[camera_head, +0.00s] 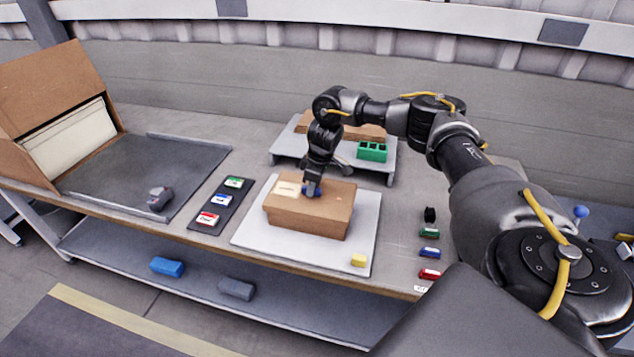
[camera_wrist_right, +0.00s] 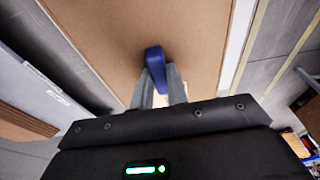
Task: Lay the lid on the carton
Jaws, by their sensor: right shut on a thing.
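The brown carton (camera_head: 303,222) stands on a light grey board in the middle of the bench. The brown lid (camera_head: 335,200) is at its top, its rim slightly wider than the walls below; I cannot tell whether it rests fully on them. A blue handle (camera_wrist_right: 155,68) rises from the lid. My right gripper (camera_head: 311,189) comes down from above and is shut on this handle; the fingers also show in the right wrist view (camera_wrist_right: 160,85), where the lid's flat top fills the middle. A pale label (camera_head: 287,188) lies on the lid's left part. My left gripper is out of view.
Behind the carton is a raised grey stand (camera_head: 288,150) with a green block (camera_head: 372,151). A dark strip with coloured pieces (camera_head: 221,203) lies left, a yellow block (camera_head: 358,260) at the board's front right. Small coloured items (camera_head: 429,251) line the right. The grey mat (camera_head: 120,175) is mostly clear.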

